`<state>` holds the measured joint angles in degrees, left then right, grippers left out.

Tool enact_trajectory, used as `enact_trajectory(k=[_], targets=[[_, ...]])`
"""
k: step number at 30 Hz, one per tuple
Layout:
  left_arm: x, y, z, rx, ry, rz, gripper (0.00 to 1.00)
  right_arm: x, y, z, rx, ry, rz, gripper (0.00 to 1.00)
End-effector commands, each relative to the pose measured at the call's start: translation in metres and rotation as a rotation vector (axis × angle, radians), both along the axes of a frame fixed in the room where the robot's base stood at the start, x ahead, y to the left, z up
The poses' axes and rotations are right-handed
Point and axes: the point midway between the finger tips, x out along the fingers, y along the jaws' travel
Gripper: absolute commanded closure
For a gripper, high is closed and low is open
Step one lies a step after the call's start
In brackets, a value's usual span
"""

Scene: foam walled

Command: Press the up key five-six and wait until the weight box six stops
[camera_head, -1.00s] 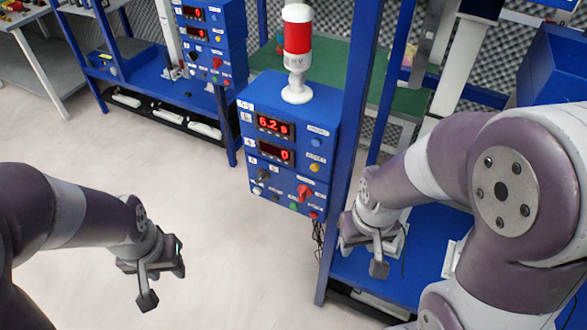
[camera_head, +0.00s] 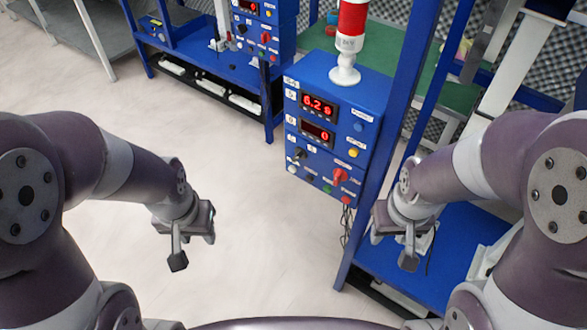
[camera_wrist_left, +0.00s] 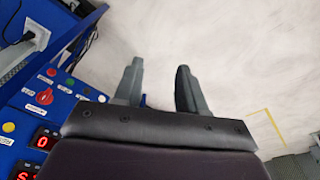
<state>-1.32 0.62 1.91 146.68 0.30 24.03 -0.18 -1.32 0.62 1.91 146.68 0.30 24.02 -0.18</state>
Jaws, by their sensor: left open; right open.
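A blue control box (camera_head: 328,150) stands right of centre in the head view. It carries two red digit displays, an upper one (camera_head: 318,105) and a lower one (camera_head: 317,132), and several small keys and a red rotary knob (camera_head: 340,176). The key labels are too small to read, so I cannot tell which is up key five-six. Part of the box shows at the lower left of the left wrist view (camera_wrist_left: 60,97). My left gripper (camera_head: 190,245) is open and empty, left of the box and apart from it. My right gripper (camera_head: 392,245) is open, below and right of the box. I cannot identify weight box six.
A red and white signal lamp (camera_head: 350,40) stands on the box. A blue post (camera_head: 405,110) rises just right of it. Another blue control box (camera_head: 262,25) is at the back. A blue shelf (camera_head: 450,250) lies lower right. Pale floor (camera_head: 110,95) is clear on the left.

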Motion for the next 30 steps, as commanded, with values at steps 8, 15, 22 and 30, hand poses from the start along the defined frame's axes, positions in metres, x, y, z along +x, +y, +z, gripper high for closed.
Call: enact_trajectory(k=[8, 15, 22, 30], targets=[[0.0000, 0.0000, 0.0000, 0.000, 0.000, 0.000, 0.60, 0.0000, 0.0000, 0.0000, 0.000, 0.000, 0.000, 0.57], [0.0000, 0.0000, 0.0000, 0.000, 0.000, 0.000, 0.82, 0.0000, 0.0000, 0.0000, 0.000, 0.000, 0.000, 0.57], [0.0000, 0.0000, 0.0000, 0.000, 0.000, 0.000, 1.00, 0.0000, 0.0000, 0.0000, 0.000, 0.000, 0.000, 0.57], [0.0000, 0.0000, 0.0000, 0.000, 0.000, 0.000, 1.00, 0.0000, 0.0000, 0.0000, 0.000, 0.000, 0.000, 0.57]])
